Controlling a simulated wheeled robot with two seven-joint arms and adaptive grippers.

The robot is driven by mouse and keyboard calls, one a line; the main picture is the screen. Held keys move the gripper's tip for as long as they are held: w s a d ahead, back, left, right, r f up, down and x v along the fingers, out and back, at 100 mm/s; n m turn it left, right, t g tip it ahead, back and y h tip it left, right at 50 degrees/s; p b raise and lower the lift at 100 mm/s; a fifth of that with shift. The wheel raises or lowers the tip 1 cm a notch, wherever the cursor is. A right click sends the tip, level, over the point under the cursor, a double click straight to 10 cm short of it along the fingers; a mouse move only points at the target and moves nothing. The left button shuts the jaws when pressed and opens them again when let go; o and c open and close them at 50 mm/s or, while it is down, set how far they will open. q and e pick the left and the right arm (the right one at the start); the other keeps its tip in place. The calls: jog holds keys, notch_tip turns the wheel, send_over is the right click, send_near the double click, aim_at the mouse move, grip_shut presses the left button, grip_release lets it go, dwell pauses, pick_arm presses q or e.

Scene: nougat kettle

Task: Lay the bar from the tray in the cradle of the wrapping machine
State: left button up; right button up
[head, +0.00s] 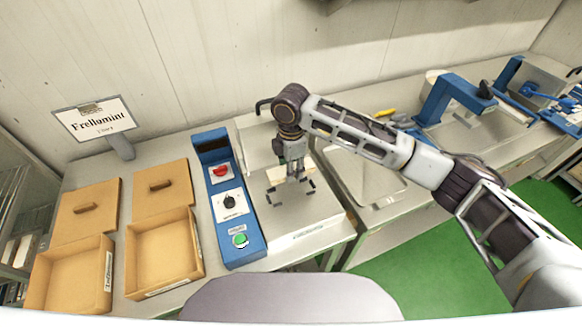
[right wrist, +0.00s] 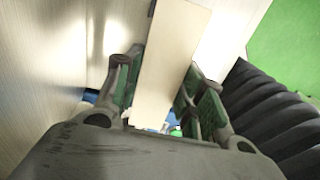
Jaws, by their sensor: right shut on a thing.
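My right gripper (head: 290,192) is over the steel top (head: 300,235) of the machine beside the blue control panel (head: 231,200). It is shut on the pale cream bar (right wrist: 172,55), which lies between its fingers in the right wrist view. In the head view only a small pale part of the bar shows behind the fingers. The cradle is not clearly seen; my gripper and arm cover that part of the machine. I cannot tell whether the bar touches the machine. A shallow steel tray (head: 362,203) to the right looks empty where it shows. My left gripper is not in view.
The panel has a red switch, a black knob and a green button (head: 240,240). Two open wooden boxes (head: 163,250) and their lids (head: 165,187) lie at the left, with a sign (head: 93,118) behind. A blue press-like device (head: 450,97) stands further right.

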aim_at(291, 193)
jog(key=shift+f, duration=0.15)
dwell(0.3)
jog(key=shift+f+b, duration=0.75)
jog(key=shift+f, duration=0.5)
notch_tip(291, 193, down, 3)
jog(key=b, duration=0.3)
jog(key=shift+r, duration=0.2)
jog(key=shift+f, duration=1.7)
jog(key=shift+p, duration=1.3)
jog(key=shift+f+p, duration=0.55)
jog(key=shift+p, duration=0.15)
dwell(0.3)
